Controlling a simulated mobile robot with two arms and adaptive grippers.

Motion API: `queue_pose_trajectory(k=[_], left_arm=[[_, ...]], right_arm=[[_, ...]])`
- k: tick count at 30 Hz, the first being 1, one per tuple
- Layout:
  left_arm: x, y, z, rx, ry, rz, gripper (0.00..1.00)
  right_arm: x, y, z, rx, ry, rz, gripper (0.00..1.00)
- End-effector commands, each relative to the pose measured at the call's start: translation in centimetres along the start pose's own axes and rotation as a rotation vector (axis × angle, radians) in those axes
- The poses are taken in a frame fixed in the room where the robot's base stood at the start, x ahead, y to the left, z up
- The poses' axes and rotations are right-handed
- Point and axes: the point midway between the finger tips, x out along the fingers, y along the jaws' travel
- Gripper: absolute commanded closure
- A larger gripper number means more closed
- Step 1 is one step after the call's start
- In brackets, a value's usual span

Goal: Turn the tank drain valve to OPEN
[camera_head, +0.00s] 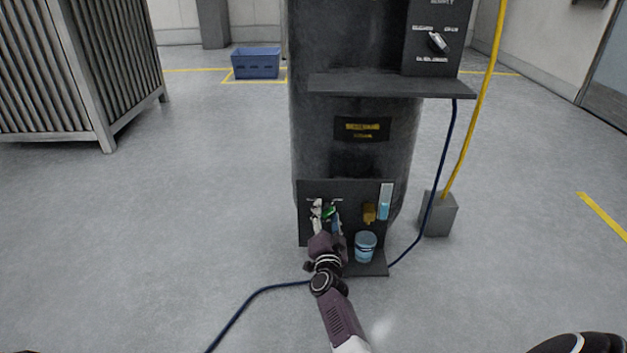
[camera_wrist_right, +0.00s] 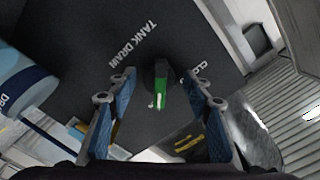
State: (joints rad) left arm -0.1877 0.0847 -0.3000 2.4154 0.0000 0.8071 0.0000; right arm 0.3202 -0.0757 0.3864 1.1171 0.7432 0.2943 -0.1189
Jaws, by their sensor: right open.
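The tank drain valve has a green handle (camera_head: 328,211) on a dark panel (camera_head: 345,190) low on the black tank. In the right wrist view the green handle (camera_wrist_right: 165,92) stands out from a dark round hub, near the printed words TANK DRAIN. A second label starting with CL is partly hidden by a finger. My right gripper (camera_head: 325,217) is at the panel, and in the wrist view its open fingers (camera_wrist_right: 160,88) stand on both sides of the handle, with gaps visible. The handle's OPEN mark cannot be seen. My left gripper is not in view.
A light blue bucket (camera_head: 365,247) stands on the panel's lower ledge, right of my gripper. A yellow part (camera_head: 369,213) and a pale blue gauge-like strip (camera_head: 385,202) are beside the valve. A shelf (camera_head: 390,86) juts out above. A dark hose (camera_head: 245,300) crosses the floor.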

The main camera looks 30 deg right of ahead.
Motion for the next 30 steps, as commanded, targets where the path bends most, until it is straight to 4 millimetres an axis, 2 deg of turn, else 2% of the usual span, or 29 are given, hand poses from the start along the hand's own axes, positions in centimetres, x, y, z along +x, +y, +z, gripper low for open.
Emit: queue_pose_trajectory(k=[12, 28, 30], left_arm=[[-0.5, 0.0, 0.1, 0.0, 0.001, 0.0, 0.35], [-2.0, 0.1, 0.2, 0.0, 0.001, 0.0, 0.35], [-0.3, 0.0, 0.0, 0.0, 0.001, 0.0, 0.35]], right_arm=[[0.0, 0.1, 0.1, -0.429, -0.001, 0.0, 0.54], [0.0, 0.1, 0.1, -0.898, 0.0, 0.0, 0.54], [-1.4, -0.3, -0.3, -0.913, -0.005, 0.001, 0.54]])
